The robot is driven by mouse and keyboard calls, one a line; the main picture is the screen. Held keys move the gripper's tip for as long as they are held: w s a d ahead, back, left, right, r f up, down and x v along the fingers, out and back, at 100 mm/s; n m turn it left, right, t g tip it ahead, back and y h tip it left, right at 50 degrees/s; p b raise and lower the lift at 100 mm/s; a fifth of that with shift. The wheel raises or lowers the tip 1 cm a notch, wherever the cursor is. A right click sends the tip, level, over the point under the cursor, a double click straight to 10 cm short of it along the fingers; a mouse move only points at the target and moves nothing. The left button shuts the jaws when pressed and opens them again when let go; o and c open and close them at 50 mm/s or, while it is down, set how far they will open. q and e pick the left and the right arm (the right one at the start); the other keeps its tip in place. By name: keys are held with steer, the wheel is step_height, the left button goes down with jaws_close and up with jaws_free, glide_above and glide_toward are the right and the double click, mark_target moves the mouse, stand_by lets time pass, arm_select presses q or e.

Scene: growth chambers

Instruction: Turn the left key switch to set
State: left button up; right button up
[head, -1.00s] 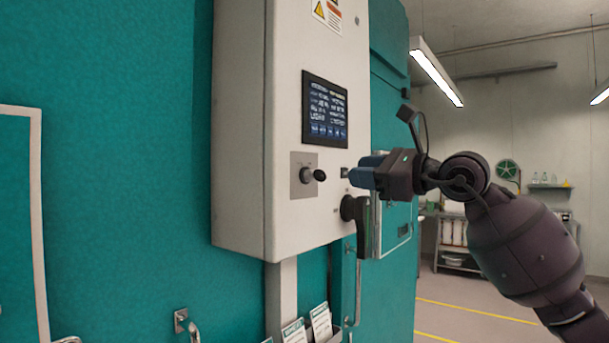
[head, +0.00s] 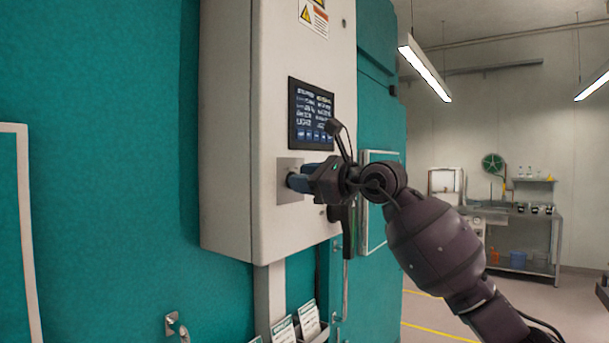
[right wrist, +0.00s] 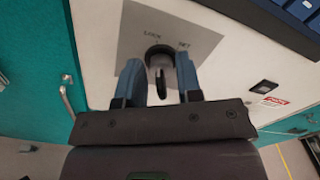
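The left key switch sits on a grey square plate (head: 284,195) on the white control box, below the screen. In the right wrist view its round dark collar and key (right wrist: 161,84) show, with LOCK printed at the upper left and SET at the upper right. I cannot tell exactly which mark the key points to. My right gripper (head: 293,182) is in front of the plate and hides the key in the head view. In the right wrist view its two blue fingers (right wrist: 158,70) stand apart, one on each side of the key, with gaps visible. My left gripper is not in view.
The control box (head: 228,140) carries a screen (head: 311,114) just above my right gripper. A dark handle (head: 349,228) is below my right wrist. A small dark square fitting (right wrist: 263,86) lies right of the plate. Card holders (head: 308,318) hang below the box.

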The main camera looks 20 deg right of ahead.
steer(key=shift+w, duration=0.1)
steer(key=shift+c, duration=0.5)
steer(key=c, duration=0.5)
